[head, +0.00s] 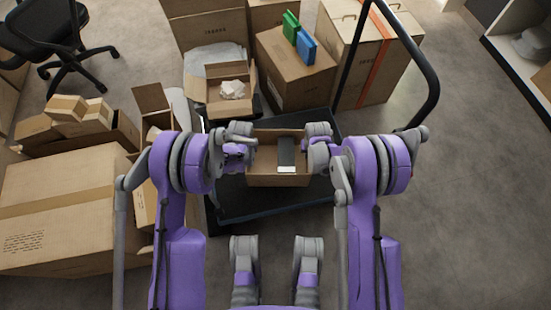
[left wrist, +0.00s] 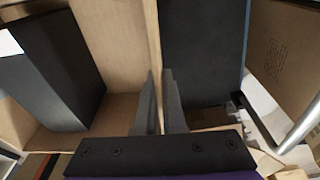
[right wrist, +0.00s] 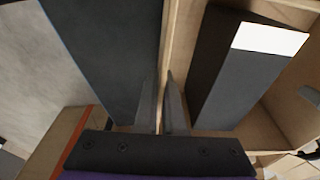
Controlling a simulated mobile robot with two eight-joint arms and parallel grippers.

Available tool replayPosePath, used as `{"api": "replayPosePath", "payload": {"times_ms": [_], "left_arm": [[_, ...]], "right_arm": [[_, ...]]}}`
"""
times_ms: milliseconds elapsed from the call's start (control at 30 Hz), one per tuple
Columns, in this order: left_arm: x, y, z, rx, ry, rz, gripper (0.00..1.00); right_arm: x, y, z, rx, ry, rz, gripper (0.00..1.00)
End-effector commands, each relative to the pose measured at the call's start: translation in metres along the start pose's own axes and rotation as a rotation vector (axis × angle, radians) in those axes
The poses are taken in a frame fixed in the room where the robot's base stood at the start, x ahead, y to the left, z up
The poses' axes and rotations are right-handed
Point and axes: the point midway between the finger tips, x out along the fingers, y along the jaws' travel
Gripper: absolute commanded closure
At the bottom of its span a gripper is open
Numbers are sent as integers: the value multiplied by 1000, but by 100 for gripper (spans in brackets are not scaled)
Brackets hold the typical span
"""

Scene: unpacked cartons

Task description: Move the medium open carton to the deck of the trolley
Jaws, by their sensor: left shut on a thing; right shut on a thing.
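The medium open carton (head: 265,180) is upright between my two grippers in the head view, with its top open. A dark box with a white label (head: 286,151) stands inside it. My left gripper (head: 246,151) is shut on the carton's left wall, which runs between its fingers in the left wrist view (left wrist: 160,100). My right gripper (head: 308,150) is shut on the right wall, also seen in the right wrist view (right wrist: 160,103). The trolley's black deck (head: 260,205) lies beneath the carton. I cannot tell whether the carton touches the deck.
A small open carton with crumpled paper (head: 214,108) and a closed carton bearing green and blue items (head: 292,75) stand behind. The trolley's black handle (head: 425,75) curves up at right. A large carton (head: 60,200) stands at left. Floor at right (head: 470,190) is clear.

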Motion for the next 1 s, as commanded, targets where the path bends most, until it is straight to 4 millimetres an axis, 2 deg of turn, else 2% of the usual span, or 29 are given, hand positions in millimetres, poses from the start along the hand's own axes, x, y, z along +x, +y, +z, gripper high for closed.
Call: {"api": "replayPosePath", "payload": {"times_ms": [900,933,1000], "left_arm": [[42,0,7,0,0,0,100],[42,0,7,0,0,0,88],[42,0,7,0,0,0,76]], "right_arm": [[42,0,7,0,0,0,100],[42,0,7,0,0,0,88],[42,0,7,0,0,0,76]]}}
